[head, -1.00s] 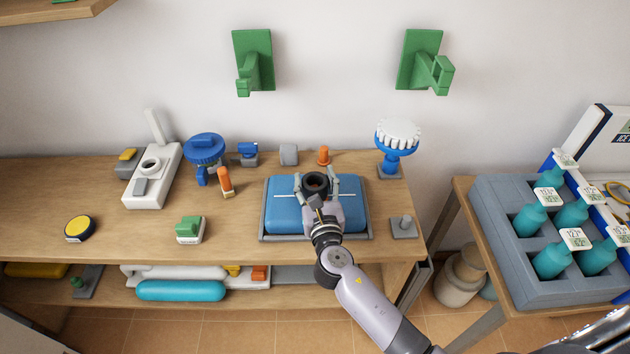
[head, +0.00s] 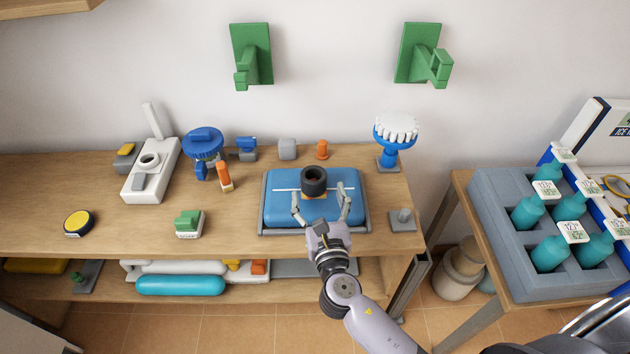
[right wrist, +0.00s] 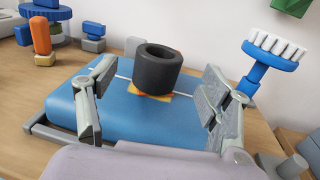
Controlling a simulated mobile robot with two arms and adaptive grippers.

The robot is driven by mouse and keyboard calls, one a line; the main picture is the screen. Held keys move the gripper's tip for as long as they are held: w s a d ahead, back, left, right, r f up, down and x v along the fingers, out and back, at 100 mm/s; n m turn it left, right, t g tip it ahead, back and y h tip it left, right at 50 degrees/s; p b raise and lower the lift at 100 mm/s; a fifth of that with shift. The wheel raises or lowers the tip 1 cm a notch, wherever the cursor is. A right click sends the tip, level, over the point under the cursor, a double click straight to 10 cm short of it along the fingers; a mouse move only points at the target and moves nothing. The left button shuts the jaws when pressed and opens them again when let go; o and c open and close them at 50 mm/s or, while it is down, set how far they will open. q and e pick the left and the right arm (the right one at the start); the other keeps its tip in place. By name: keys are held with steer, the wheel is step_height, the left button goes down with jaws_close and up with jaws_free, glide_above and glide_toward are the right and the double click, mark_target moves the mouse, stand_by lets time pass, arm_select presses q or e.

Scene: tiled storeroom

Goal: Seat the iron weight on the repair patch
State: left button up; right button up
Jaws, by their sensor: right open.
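The iron weight (head: 314,180) is a dark hollow cylinder standing upright on the blue cushion-like block (head: 277,210). Under it an orange-yellow repair patch (head: 313,196) shows at its edges; the right wrist view also shows the weight (right wrist: 157,70) on the patch (right wrist: 149,94). The weight covers most of the patch. My right gripper (head: 320,208) is open and empty, on the near side of the weight. Its fingers are apart from the weight, one to each side in the right wrist view (right wrist: 155,105). My left gripper is not in view.
A grey tray frame (head: 366,228) surrounds the blue block. A blue brush with white bristles (head: 390,145) stands behind right, and a grey peg base (head: 402,220) lies right. An orange peg (head: 321,150) stands behind. The bench left of the tray has free room.

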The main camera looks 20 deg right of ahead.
steer(key=s, duration=0.5)
steer(key=shift+s+a, duration=0.1)
steer(key=shift+a, duration=0.25)
